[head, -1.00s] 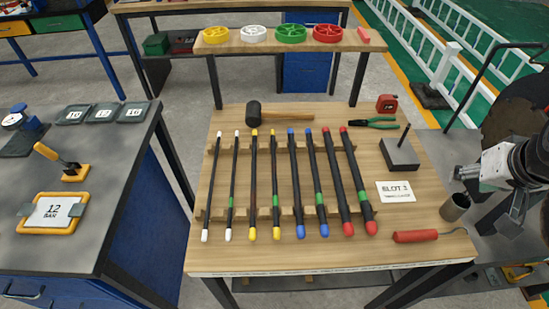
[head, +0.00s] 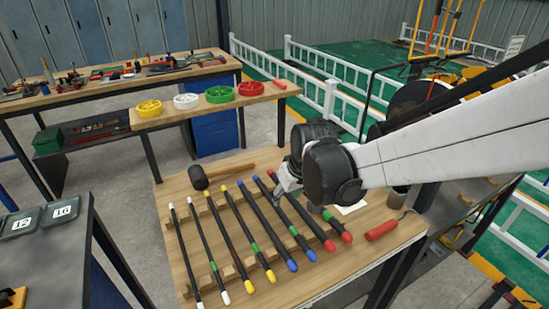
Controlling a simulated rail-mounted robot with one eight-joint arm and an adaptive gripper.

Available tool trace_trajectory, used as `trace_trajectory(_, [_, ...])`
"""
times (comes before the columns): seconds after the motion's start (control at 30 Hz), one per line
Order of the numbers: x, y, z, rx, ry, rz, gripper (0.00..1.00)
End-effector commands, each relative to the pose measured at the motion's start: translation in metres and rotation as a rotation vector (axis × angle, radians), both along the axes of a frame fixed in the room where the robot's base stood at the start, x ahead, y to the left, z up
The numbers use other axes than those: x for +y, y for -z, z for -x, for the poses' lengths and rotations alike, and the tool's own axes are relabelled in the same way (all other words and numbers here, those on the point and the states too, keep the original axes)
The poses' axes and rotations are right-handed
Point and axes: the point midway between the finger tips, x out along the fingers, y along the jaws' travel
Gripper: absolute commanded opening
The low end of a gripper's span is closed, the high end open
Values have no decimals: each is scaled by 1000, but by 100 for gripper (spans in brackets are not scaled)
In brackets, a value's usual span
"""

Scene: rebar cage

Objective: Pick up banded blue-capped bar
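The banded blue-capped bar (head: 285,220) is a dark bar with blue ends and a green band toward its near end. It lies on the wooden rack between the plain blue-capped bar (head: 266,225) and a plain red-capped bar (head: 303,213). My gripper (head: 279,198) is over the far part of the red-capped bars, just right of the banded blue-capped bar. My wrist hides most of the gripper, so its opening and any contact cannot be made out. The far parts of the red-capped bars are partly hidden.
White-capped bars (head: 186,250) and yellow-capped bars (head: 228,240) lie to the left. A mallet (head: 218,175) lies behind the bars. A red-handled tool (head: 385,230) lies at right. Bare tabletop (head: 360,262) shows at the near right.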

Motion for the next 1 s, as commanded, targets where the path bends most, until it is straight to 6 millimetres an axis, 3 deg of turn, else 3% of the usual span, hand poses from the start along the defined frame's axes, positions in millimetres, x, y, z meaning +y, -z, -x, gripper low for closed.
trace_trajectory(0.2, [5, 28, -10, 0, 0, 0, 38])
trace_trajectory(0.53, [8, 44, -16, 0, 0, 0, 38])
trace_trajectory(1.0, [13, 86, -32, 0, 1, 0, 38])
